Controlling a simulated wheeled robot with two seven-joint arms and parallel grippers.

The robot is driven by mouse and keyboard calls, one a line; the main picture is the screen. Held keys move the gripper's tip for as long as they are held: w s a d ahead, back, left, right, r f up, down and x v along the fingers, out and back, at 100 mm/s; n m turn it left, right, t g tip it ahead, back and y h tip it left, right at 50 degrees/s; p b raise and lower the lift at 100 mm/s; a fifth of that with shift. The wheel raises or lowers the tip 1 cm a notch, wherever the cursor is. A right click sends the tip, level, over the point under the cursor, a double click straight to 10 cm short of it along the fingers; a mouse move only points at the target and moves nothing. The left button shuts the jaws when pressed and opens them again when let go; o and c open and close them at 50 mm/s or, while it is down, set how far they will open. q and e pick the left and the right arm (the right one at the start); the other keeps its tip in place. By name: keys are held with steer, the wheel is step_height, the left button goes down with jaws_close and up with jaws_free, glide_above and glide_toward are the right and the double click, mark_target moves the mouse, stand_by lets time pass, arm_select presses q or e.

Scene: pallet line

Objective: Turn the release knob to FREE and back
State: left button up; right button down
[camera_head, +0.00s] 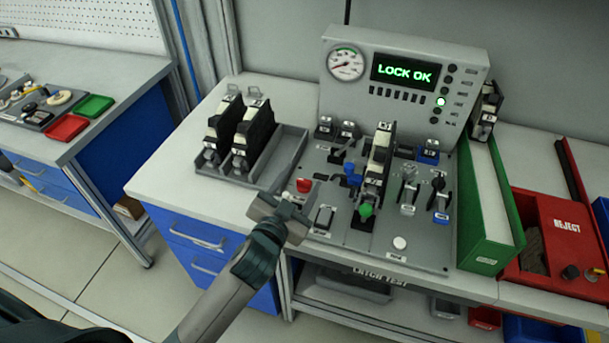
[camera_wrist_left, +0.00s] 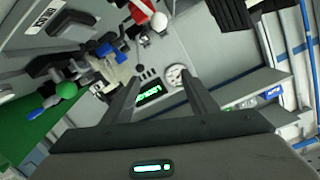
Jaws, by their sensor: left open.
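The grey test panel (camera_head: 330,225) stands on the bench. On its right half are two dark upright knobs or levers, one on a grey base (camera_head: 408,172) and one by a blue tag (camera_head: 438,187); their labels are too small to read, so I cannot tell which is the release knob. The display (camera_head: 405,71) reads LOCK OK; it also shows in the left wrist view (camera_wrist_left: 148,97). My left gripper (camera_head: 284,212) is open and empty over the panel's front left corner, near the red button (camera_head: 304,185). Its fingers (camera_wrist_left: 163,80) spread apart in the wrist view. My right gripper is out of view.
A latch unit (camera_head: 378,155) stands mid-panel, with a green ball (camera_head: 366,210) and a blue handle (camera_head: 351,171) by it. A grey tray (camera_head: 285,155) with two similar units is left. A green bin (camera_head: 485,215) and red REJECT bin (camera_head: 565,235) stand right.

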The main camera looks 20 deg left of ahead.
arm_select(q)
steer(key=w+d+r+m+t+h, duration=0.2)
steer(key=w+d+r+m+h, duration=0.2)
steer(key=d+r+m+h, duration=1.05)
steer(key=s+d+r+m+g+h, duration=0.2)
steer(key=s+d+m+g+h, duration=0.25)
steer(key=d+m+g, duration=0.9)
steer(key=w+a+f+m+g+y, duration=0.4)
steer(key=a+f+m+g+y, duration=0.15)
steer(key=a+f+y, duration=0.55)
steer(key=w+a+r+n+y, duration=0.1)
steer(key=w+a+y, duration=0.2)
steer(key=a, duration=0.6)
steer(key=w+a+r+n+y, duration=0.1)
steer(key=w+a+r+y, duration=0.1)
steer(key=a+y, duration=0.4)
steer(key=w+a, duration=0.1)
steer(key=a, duration=0.3)
